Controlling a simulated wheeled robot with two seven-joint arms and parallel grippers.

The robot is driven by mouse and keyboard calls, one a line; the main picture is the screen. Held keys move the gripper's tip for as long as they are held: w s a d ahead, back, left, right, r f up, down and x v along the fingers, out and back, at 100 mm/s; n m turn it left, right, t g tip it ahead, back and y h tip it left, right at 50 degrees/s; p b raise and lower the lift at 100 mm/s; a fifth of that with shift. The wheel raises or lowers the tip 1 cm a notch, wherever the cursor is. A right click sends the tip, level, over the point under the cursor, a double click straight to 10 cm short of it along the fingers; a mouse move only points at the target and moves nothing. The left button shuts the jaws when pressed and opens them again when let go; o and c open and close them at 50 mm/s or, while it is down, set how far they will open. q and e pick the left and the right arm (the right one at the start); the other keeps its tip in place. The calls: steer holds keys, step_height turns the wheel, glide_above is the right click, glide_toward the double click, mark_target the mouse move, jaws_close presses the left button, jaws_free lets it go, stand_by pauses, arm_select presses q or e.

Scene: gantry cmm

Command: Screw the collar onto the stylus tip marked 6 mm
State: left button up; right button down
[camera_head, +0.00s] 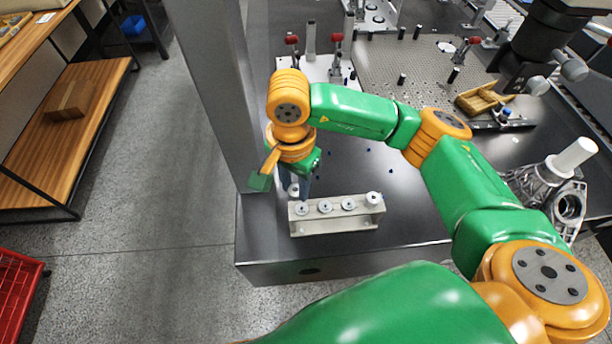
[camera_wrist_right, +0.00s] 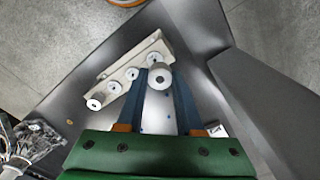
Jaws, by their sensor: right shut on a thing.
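My right gripper (camera_head: 297,190) points down over the near left part of the dark metal table. In the right wrist view its two blue fingers (camera_wrist_right: 160,77) are shut on a pale round piece, which looks like the collar (camera_wrist_right: 160,75). The grey stylus rack (camera_head: 336,227) stands just right of and nearer than the gripper, also seen in the wrist view (camera_wrist_right: 105,77). It bears a row of several round pale seats; the one at its right end carries a taller pale cylinder (camera_head: 373,198). The size marks are too small to read. My left gripper is out of view.
A grey column (camera_head: 215,80) rises close left of the gripper. Behind stand a white plate with red-handled clamps (camera_head: 336,38) and a perforated plate (camera_head: 415,75). A metal casting (camera_head: 545,185) lies to the right.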

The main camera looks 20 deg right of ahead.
mark_target(302, 209)
steer(key=shift+s+d+f, duration=0.2)
steer(key=shift+d+f, duration=0.15)
steer(key=shift+d, duration=0.25)
steer(key=shift+d+f+b, duration=0.15)
steer(key=shift+f+b, duration=0.15)
steer(key=shift+b, duration=0.1)
steer(key=shift+a+f+b, duration=0.2)
steer(key=shift+f+b, duration=0.6)
steer(key=shift+f, duration=0.6)
steer(key=shift+d+f+b, duration=0.1)
steer(key=shift+f+b, duration=0.6)
steer(key=shift+b, duration=0.15)
arm_select(q)
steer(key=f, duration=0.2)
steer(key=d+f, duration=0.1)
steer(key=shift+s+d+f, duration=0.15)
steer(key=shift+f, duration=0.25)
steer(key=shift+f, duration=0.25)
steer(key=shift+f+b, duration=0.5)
steer(key=shift+b, duration=0.25)
arm_select(e)
steer(key=shift+f, duration=0.25)
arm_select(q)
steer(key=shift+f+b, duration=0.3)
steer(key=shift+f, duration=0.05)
